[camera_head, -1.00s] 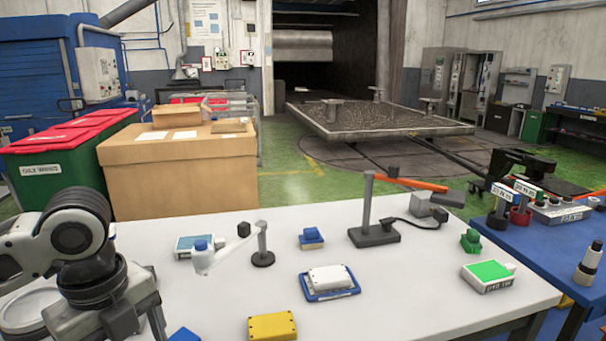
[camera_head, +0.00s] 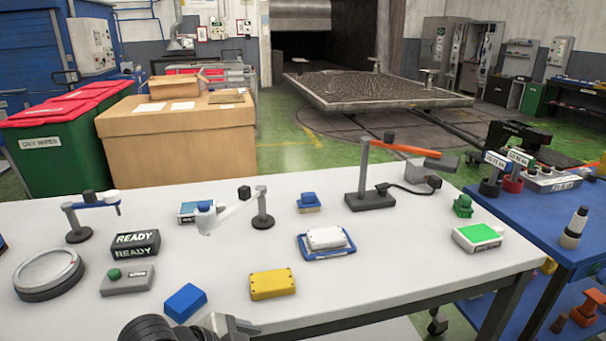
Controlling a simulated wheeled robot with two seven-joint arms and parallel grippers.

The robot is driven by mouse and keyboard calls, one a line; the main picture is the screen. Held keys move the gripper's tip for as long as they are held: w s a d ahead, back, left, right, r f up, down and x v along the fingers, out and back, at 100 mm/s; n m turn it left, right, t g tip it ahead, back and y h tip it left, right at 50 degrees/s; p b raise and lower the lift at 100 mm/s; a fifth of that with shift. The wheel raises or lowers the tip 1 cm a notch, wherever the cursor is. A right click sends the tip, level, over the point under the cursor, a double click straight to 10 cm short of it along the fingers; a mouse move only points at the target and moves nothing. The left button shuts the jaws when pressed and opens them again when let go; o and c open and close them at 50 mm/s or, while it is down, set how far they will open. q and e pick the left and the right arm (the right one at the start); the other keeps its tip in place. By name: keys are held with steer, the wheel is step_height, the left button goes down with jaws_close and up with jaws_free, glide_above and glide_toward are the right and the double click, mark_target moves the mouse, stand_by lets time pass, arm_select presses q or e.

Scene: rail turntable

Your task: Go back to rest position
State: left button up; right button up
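A piece of my arm (camera_head: 185,328) shows at the bottom edge, left of the middle, below the front edge of the white table (camera_head: 380,275). The fingertips of my grippers are not visible. No held object is visible. On the table stand a black READY box (camera_head: 135,243), a grey box with a green button (camera_head: 127,279), a blue block (camera_head: 185,302), a yellow block (camera_head: 273,284) and a white box on a blue tray (camera_head: 326,239).
A round grey dish (camera_head: 48,273) lies at the table's left. A stand with an orange arm (camera_head: 405,147) is at the back right. A blue table (camera_head: 545,220) adjoins on the right. A cardboard box (camera_head: 180,145) and green bins (camera_head: 60,150) stand behind.

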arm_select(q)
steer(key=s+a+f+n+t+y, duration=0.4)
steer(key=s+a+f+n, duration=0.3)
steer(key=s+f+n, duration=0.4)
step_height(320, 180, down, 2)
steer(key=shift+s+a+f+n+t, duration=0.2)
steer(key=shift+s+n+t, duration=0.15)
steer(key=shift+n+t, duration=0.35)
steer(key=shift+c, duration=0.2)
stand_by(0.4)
